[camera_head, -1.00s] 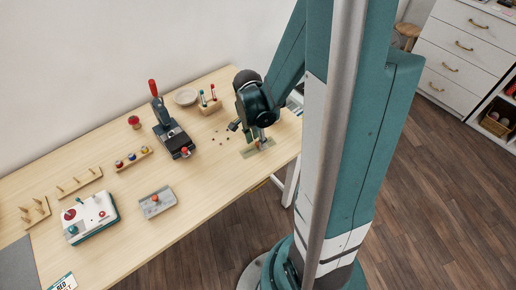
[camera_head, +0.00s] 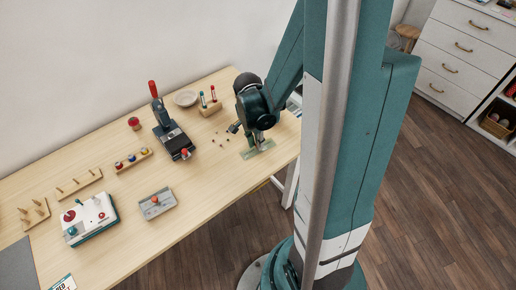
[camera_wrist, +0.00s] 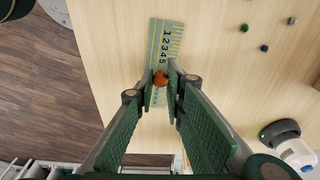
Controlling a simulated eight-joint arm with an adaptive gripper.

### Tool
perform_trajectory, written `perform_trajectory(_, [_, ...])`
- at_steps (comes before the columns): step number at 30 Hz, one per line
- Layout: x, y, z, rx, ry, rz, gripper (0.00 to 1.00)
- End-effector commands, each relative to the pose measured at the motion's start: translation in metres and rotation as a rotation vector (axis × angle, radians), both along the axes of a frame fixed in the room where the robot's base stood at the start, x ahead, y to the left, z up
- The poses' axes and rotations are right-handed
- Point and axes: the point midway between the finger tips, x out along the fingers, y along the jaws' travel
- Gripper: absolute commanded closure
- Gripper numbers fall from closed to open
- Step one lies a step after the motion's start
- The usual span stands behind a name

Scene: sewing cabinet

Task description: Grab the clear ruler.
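The clear ruler (camera_head: 262,149) is at the right end of the wooden table, under my gripper (camera_head: 259,139). In the wrist view the ruler (camera_wrist: 166,42) is a greenish see-through strip with yellow edge marks and dark numbers. An orange-brown knob (camera_wrist: 161,78) stands on it. My gripper (camera_wrist: 161,84) has its fingertips close together on both sides of the knob, and they look shut on it. The lower part of the ruler is partly hidden between the fingers. I cannot tell whether it is clear of the table.
Several small buttons (camera_wrist: 264,48) lie beside the ruler. A black press with a red handle (camera_head: 153,89), a peg holder (camera_head: 209,108), a dish (camera_head: 185,97) and a white machine (camera_head: 90,219) stand farther left. The table (camera_head: 215,190) is bare in front of the buttons.

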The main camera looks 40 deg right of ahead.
Motion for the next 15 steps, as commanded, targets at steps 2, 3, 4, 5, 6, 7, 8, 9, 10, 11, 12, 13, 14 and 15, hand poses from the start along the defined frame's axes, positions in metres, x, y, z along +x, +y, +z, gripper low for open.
perform_trajectory(2, [0.0000,0.0000,0.0000,0.000,0.000,0.000,0.99])
perform_trajectory(3, [0.0000,0.0000,0.0000,0.000,0.000,0.000,0.99])
perform_trajectory(4, [0.0000,0.0000,0.0000,0.000,0.000,0.000,0.99])
perform_trajectory(5, [0.0000,0.0000,0.0000,0.000,0.000,0.000,0.99])
perform_trajectory(6, [0.0000,0.0000,0.0000,0.000,0.000,0.000,0.99])
perform_trajectory(7, [0.0000,0.0000,0.0001,0.000,0.000,0.000,0.99])
perform_trajectory(8, [0.0000,0.0000,0.0002,0.000,0.000,0.000,0.99])
perform_trajectory(9, [0.0000,0.0000,0.0005,0.000,0.000,0.000,0.99])
perform_trajectory(10, [0.0000,0.0000,0.0009,0.000,0.000,0.000,0.99])
perform_trajectory(11, [-0.0001,0.0000,0.0014,0.000,0.000,0.000,0.99])
perform_trajectory(12, [-0.0001,0.0001,0.0024,0.000,0.000,0.000,0.99])
perform_trajectory(13, [-0.0002,0.0001,0.0034,0.000,0.000,0.000,0.99])
perform_trajectory(14, [-0.0003,0.0001,0.0045,0.000,0.000,0.000,0.99])
perform_trajectory(15, [-0.0004,0.0001,0.0064,0.000,0.000,0.000,0.99])
